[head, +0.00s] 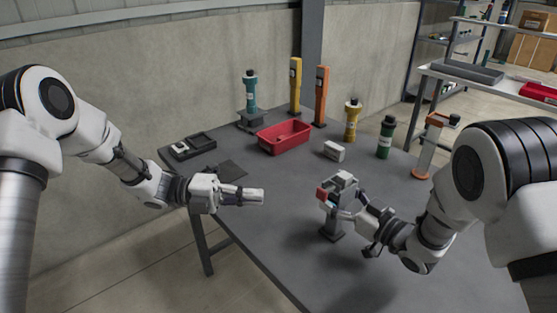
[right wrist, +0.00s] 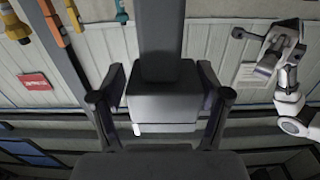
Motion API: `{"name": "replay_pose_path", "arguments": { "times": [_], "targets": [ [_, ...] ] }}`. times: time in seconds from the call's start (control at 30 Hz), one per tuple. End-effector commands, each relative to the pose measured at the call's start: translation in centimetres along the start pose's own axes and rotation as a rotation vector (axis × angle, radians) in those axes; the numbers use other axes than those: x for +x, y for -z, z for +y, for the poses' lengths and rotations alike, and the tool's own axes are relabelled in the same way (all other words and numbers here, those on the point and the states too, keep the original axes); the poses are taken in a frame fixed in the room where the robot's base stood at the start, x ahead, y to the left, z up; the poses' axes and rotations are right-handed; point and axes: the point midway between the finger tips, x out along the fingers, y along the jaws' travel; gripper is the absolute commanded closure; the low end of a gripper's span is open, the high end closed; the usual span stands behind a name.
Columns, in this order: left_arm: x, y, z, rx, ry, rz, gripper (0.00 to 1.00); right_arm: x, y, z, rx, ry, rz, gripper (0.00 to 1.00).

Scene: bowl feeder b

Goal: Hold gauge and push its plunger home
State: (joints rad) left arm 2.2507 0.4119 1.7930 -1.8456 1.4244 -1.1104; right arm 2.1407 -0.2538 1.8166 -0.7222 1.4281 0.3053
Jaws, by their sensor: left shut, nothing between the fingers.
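My right gripper (head: 338,196) is over the middle of the table, around a grey device with a dark lower part, which I take to be the gauge (head: 332,231). A red part (head: 322,195) on it faces left; I cannot tell if this is the plunger. In the right wrist view, the fingers (right wrist: 163,98) flank the gauge's grey block (right wrist: 163,82), seemingly touching both sides, and a grey column runs up from it. My left gripper (head: 254,196) is shut and empty, pointing right towards the red part, with a clear gap between them.
A red bin (head: 284,137), small white box (head: 334,151), black tray (head: 193,146) and dark flat pad (head: 231,171) lie on the grey table (head: 280,240). Teal, yellow, orange and green tools stand along the back. The front of the table is clear.

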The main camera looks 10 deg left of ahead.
Motion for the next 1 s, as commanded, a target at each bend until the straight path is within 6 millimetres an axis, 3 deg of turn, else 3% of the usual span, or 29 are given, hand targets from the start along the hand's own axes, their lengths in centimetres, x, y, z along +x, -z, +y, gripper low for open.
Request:
{"name": "replay_pose_path", "arguments": {
  "times": [0.33,0.47,0.8,1.0],
  "targets": [
    [0.0,0.0,0.0,0.0,0.0,0.0,1.0,-0.1,0.0,0.0,0.0,0.0,-0.001,0.06],
    [0.0,0.0,0.0,0.0,0.0,0.0,1.0,-1.0,-0.1,0.1,0.002,-0.003,-0.003,0.06],
    [0.0,0.0,0.0,0.0,0.0,0.0,1.0,-9.2,0.0,0.1,0.006,-0.006,0.0,0.06],
    [0.0,0.0,0.0,0.0,0.0,0.0,1.0,-11.9,0.0,0.1,0.002,-0.002,0.0,0.06]
  ]
}}
